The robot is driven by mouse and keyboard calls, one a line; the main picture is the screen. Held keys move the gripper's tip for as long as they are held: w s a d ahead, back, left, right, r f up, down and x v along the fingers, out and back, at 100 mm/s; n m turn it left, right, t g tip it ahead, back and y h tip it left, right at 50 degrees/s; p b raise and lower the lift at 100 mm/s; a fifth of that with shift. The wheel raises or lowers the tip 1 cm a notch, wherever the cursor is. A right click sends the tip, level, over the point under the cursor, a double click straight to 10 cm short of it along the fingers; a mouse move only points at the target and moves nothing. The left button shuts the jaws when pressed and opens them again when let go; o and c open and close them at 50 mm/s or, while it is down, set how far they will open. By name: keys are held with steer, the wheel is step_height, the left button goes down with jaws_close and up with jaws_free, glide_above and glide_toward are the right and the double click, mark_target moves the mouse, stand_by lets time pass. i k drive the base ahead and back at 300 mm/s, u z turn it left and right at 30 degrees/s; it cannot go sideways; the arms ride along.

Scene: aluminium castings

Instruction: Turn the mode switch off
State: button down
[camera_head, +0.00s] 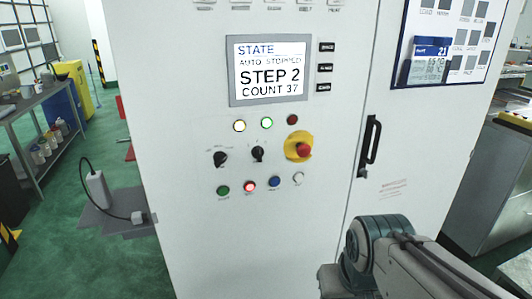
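A white cabinet (190,110) stands in front of me with a control panel on its face. Two black rotary switches sit side by side there, a left one (220,158) and a right one (258,153). The small labels around them are too blurred to read, so I cannot tell which is the mode switch. The screen (269,70) above reads "STATE", "AUTO STOPPED", "STEP 2", "COUNT 37". My arm reaches in at the lower right, below and right of the switches. My gripper is not in view.
A red emergency stop (303,148) on yellow sits right of the switches. Several push buttons (249,187) lie below, indicator lamps (266,122) above. A black door handle (369,147) sticks out at the right.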

mark_target(219, 157)
steer(key=z, duration=1.6)
steer(key=k, duration=1.2)
steer(key=u, duration=1.55)
steer(key=i, duration=0.5)
